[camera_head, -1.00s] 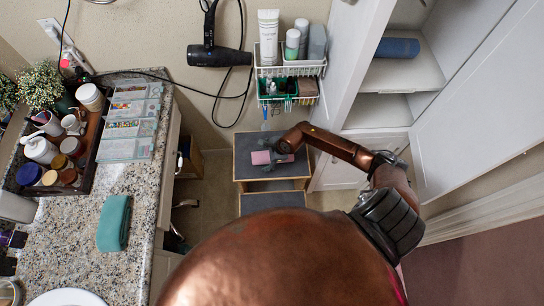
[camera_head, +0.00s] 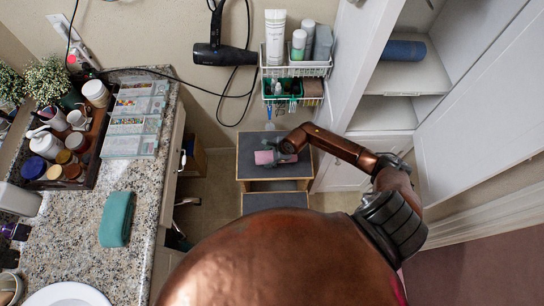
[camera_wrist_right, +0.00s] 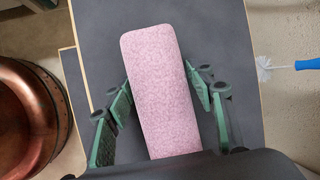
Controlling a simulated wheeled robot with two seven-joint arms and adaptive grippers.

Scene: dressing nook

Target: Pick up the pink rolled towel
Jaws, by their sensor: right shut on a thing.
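The pink rolled towel (camera_head: 263,157) is at the dark top of a small step stool (camera_head: 248,172) below the wall rack. In the right wrist view the towel (camera_wrist_right: 160,80) lies lengthwise between the two green-padded fingers of my right gripper (camera_wrist_right: 163,95). The right gripper (camera_head: 277,155) is shut on the towel, with one finger on each long side. The near end of the towel is hidden by the gripper body. I cannot tell whether the towel is clear of the stool top. My left gripper is not in view.
A granite counter (camera_head: 75,245) at left holds a teal folded towel (camera_head: 116,219), a dark tray of bottles and clear organizers (camera_head: 136,120). A wire rack (camera_head: 295,70) hangs above the stool. At right, an open white cabinet (camera_head: 400,112) holds a blue roll (camera_head: 402,50).

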